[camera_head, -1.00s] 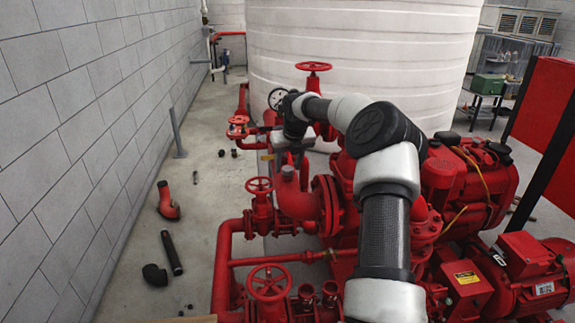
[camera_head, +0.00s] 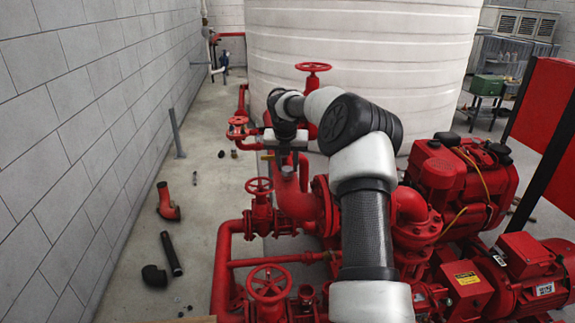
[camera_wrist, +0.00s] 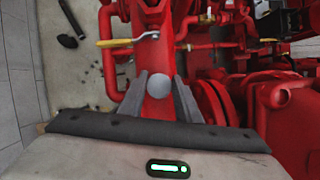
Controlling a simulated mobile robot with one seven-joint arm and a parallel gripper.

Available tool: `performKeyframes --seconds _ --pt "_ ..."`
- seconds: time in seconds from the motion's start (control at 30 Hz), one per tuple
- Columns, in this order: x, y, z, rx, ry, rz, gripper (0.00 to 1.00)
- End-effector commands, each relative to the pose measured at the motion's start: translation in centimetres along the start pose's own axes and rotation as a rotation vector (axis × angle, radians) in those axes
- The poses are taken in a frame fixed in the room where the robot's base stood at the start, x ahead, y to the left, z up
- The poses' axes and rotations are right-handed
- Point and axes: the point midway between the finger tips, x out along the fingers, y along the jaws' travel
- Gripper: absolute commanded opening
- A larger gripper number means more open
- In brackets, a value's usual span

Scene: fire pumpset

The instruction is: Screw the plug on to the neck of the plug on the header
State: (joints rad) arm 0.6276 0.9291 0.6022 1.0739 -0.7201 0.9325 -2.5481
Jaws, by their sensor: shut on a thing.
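The plug is a grey, round-topped piece (camera_wrist: 154,83) between the fingertips of my gripper (camera_wrist: 161,82) in the wrist view. My gripper is shut on it. The red header pipe (camera_wrist: 158,108) lies directly behind and below it in that view. In the head view my gripper (camera_head: 287,149) is over the header (camera_head: 292,200), close above its short upright neck (camera_head: 287,171). The plug is hidden by my gripper and wrist there. I cannot tell whether the plug touches the neck or how far it sits on it.
Red handwheels (camera_head: 258,185) and a flange (camera_head: 327,203) stand close around the header. A red elbow (camera_head: 167,203) and a black pipe (camera_head: 171,253) lie on the floor. The white tank (camera_head: 350,60) stands behind.

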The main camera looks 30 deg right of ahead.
Motion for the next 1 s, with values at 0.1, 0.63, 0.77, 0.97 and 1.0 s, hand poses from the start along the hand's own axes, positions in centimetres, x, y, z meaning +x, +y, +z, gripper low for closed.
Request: performKeyframes --seconds 0.1,0.63,0.77,0.97,1.0 --pt "-0.25 0.19 0.08 0.090 -0.002 -0.042 0.00" --pt "0.04 -0.05 -0.03 0.370 0.000 -0.155 0.00" --pt "0.19 0.16 -0.01 0.504 -0.001 -0.213 0.00" --pt "0.12 -0.01 0.01 0.713 -0.001 -0.297 0.00" --pt "0.12 -0.01 -0.03 0.726 -0.001 -0.303 0.00"
